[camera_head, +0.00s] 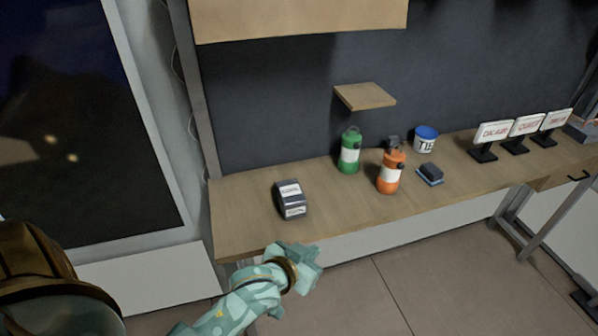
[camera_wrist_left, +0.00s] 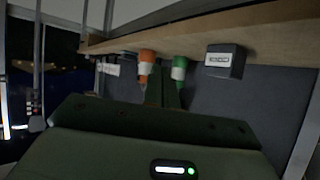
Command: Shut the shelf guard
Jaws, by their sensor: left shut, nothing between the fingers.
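A long wooden shelf (camera_head: 245,228) runs along the dark back wall. No separate guard stands out for certain on it. A wooden panel (camera_head: 290,18) hangs at the top of the head view, and I cannot tell whether it is the guard. My left gripper (camera_head: 312,264) is shut and empty, in front of the shelf's near left edge and apart from the things on it. In the left wrist view the gripper's fingers (camera_wrist_left: 163,88) point toward the shelf (camera_wrist_left: 200,28), which appears upside down. My right gripper is not in view.
On the shelf stand a dark labelled box (camera_head: 291,199), a green bottle (camera_head: 349,152), an orange bottle (camera_head: 391,171), a blue-lidded tub (camera_head: 425,139), a sponge (camera_head: 430,174) and small signs (camera_head: 492,134). A small wall ledge (camera_head: 364,96) is above. A dark screen (camera_head: 80,120) is left.

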